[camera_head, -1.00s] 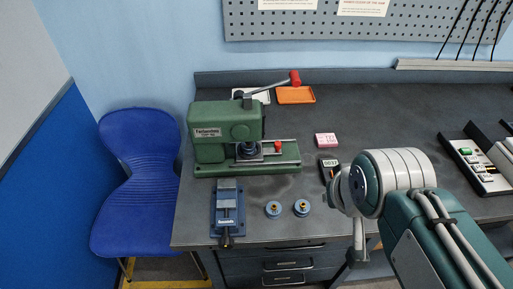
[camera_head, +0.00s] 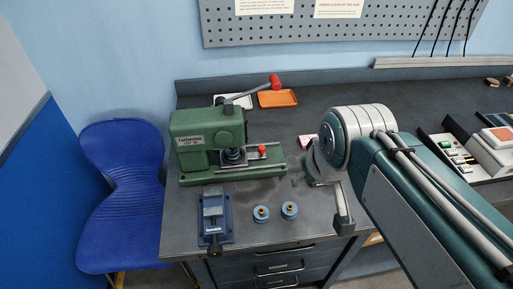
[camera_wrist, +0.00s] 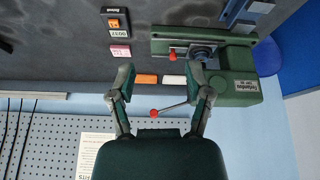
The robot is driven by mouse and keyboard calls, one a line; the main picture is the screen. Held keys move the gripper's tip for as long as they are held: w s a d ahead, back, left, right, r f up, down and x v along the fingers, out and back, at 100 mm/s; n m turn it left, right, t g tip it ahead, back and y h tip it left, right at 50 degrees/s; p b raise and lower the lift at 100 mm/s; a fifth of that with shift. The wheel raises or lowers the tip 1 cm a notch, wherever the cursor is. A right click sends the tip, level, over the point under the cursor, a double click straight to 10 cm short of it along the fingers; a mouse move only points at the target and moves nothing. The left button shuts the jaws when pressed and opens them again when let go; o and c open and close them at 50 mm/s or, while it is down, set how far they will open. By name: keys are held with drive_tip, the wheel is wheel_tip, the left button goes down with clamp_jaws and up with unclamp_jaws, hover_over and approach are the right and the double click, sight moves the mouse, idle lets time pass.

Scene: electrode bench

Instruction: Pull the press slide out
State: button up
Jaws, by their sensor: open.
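The green press (camera_head: 208,138) stands at the bench's left part, with its lever raised to the right and tipped by a red knob. Its metal slide (camera_head: 247,155) lies low on the green base, with a small red knob (camera_head: 262,150) at its right end. In the wrist view the press (camera_wrist: 235,85) is at the upper right, with the slide's red knob (camera_wrist: 172,53) facing left. My gripper (camera_head: 332,190) is right of the press, apart from it. In the wrist view my gripper (camera_wrist: 161,70) shows two spread fingers with nothing between them.
A blue vise (camera_head: 213,215) and two small blue round parts (camera_head: 275,212) lie in front of the press. Orange (camera_head: 278,98) and white trays lie behind. A pink box (camera_head: 306,142) is partly behind my arm. A counter (camera_wrist: 117,30) shows in the wrist view. A blue chair stands left.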

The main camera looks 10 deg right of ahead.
drive_tip(key=w+a+n+g, duration=0.2)
drive_tip(key=w+n+g, duration=0.15)
drive_tip(key=w, duration=0.95)
drive_tip(key=n+g, duration=0.2)
drive_tip(key=n, duration=0.2)
hover_over(262, 147)
wheel_tip(262, 147, down, 6)
drive_tip(key=shift+t, duration=0.25)
wheel_tip(262, 147, down, 11)
drive_tip(key=shift+w+a+r, duration=0.1)
clamp_jaws()
